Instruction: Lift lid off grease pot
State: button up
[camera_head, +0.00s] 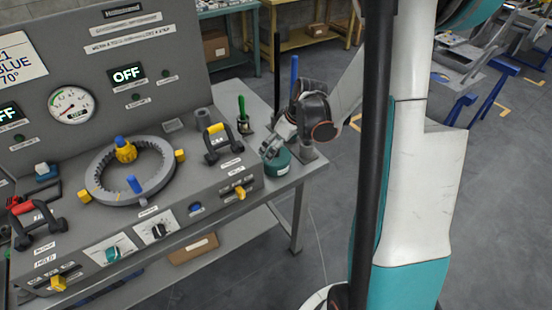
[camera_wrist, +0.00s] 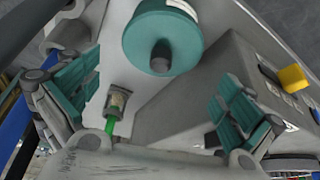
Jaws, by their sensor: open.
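The teal round grease pot (camera_head: 276,166) stands at the right end of the grey bench, partly hidden by my gripper (camera_head: 279,142). In the wrist view, the pot's teal lid (camera_wrist: 185,25) shows from above with a darker knob (camera_wrist: 161,58) at its middle. My gripper (camera_wrist: 152,82) is open and empty, its two teal-padded fingers spread wide on the left and right. The lid lies beyond the fingertips, near the top of that view, and nothing touches the knob. The lid sits on the pot; I cannot tell the exact gap to the fingers.
A small holder (camera_wrist: 117,100) with a green-handled tool stands beside the pot. A yellow-gripped handle (camera_head: 217,134) and a grey ring gear (camera_head: 100,190) are on the console to the left. The bench's right edge is close to the pot.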

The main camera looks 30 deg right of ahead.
jog(key=b+x, duration=0.1)
jog(key=x, duration=0.3)
jog(key=shift+s+d+f, duration=0.1)
jog(key=shift+s, duration=0.1)
jog(key=shift+c, duration=0.2)
jog(key=c, duration=0.9)
jog(key=shift+c, duration=0.2)
notch_tip(320, 180, up, 20)
jog(key=p, duration=0.6)
